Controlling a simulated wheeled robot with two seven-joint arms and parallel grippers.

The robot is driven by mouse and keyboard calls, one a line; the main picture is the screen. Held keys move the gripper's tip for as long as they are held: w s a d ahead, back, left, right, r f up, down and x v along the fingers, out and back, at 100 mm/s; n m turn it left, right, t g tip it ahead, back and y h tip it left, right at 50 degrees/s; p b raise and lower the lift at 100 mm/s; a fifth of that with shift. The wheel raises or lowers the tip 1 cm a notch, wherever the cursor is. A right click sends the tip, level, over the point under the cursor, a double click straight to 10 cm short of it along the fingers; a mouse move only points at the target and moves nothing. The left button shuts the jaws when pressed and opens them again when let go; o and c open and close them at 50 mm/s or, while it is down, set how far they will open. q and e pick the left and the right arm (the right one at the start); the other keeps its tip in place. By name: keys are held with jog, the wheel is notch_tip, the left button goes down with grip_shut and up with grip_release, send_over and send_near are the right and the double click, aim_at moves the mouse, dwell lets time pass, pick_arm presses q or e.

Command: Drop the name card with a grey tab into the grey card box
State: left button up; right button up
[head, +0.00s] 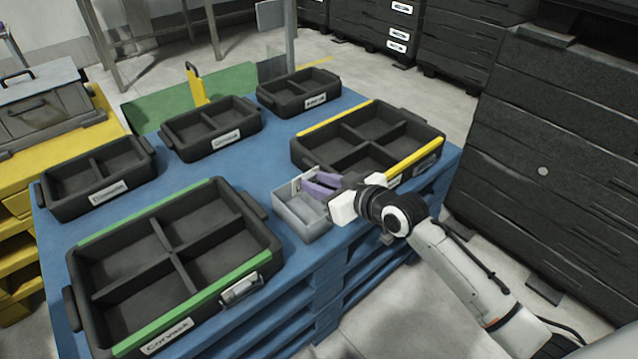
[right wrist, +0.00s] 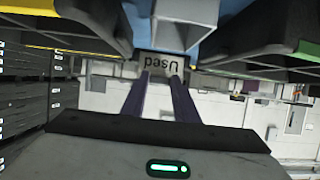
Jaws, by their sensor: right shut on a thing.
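The grey card box (head: 312,232) is a small open-topped box on the blue pallet, between the green-striped and yellow-striped crates. My right gripper (head: 317,185), with purple fingers, is over the box's far side. It is shut on a pale card (head: 296,187) at its fingertips. I cannot make out the card's tab colour, nor whether the card touches the box. My left gripper is not in view.
A green-striped crate (head: 263,262) stands left of the box, with a small clip-like holder (head: 241,288) on its front. A yellow-striped crate (head: 434,130) stands behind my right gripper. Several smaller black trays line the far side. Dark stacked containers (head: 560,150) stand at the right.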

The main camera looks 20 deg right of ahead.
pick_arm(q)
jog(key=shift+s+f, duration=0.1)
pick_arm(e)
jog(key=shift+f, duration=0.15)
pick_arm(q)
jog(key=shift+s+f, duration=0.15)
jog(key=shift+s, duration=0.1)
pick_arm(e)
jog(key=o, duration=1.1)
jog(key=shift+s, duration=0.1)
pick_arm(q)
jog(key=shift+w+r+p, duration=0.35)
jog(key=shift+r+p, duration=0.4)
jog(key=shift+p, duration=0.15)
pick_arm(e)
jog(key=v, duration=1)
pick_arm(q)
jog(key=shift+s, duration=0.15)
pick_arm(e)
jog(key=shift+s, duration=0.1)
